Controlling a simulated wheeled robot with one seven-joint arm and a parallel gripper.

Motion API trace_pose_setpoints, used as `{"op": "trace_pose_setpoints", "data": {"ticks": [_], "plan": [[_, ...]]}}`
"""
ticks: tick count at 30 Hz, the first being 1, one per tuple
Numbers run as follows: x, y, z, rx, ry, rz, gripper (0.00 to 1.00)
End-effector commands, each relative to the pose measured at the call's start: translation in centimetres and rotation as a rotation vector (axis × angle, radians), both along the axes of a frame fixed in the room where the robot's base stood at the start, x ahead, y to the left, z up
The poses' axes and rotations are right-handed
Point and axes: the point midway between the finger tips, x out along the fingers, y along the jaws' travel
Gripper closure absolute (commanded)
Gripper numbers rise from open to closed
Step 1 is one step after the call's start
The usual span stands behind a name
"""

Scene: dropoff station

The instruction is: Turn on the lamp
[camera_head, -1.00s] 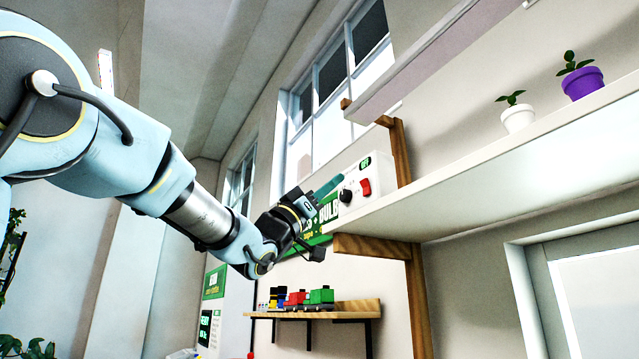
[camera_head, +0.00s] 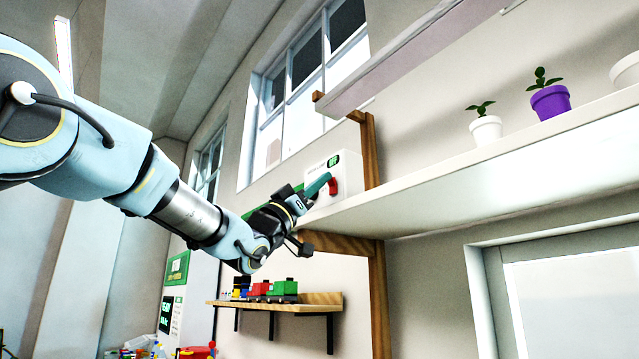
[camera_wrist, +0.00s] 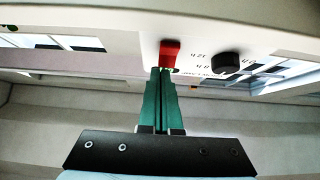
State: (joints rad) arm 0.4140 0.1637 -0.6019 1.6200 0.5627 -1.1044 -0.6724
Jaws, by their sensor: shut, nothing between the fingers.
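A white control box (camera_head: 348,170) stands at the left end of the long white shelf. It carries a red switch (camera_head: 333,186), a small green display (camera_head: 333,160) and a black knob, which my gripper hides in the head view. The knob (camera_wrist: 226,62) and the red switch (camera_wrist: 170,52) show in the wrist view. My gripper (camera_head: 329,177) is shut and empty, its teal fingers at the red switch. In the wrist view the fingertips (camera_wrist: 167,72) lie at the switch's edge; I cannot tell if they touch. A lamp above the shelf may be the long pale bar (camera_head: 410,55).
The long white shelf (camera_head: 440,190) runs right from the box, with a white pot (camera_head: 486,130) and a purple pot (camera_head: 550,102) on it. A wooden post (camera_head: 369,150) stands behind the box.

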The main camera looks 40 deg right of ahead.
Motion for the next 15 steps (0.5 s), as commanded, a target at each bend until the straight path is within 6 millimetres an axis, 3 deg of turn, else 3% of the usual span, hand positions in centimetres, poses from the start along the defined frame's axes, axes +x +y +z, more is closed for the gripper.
{"op": "trace_pose_setpoints", "data": {"ticks": [15], "plan": [[-0.03, -0.73, 0.31, 0.001, 0.0, 0.0, 1.0]]}}
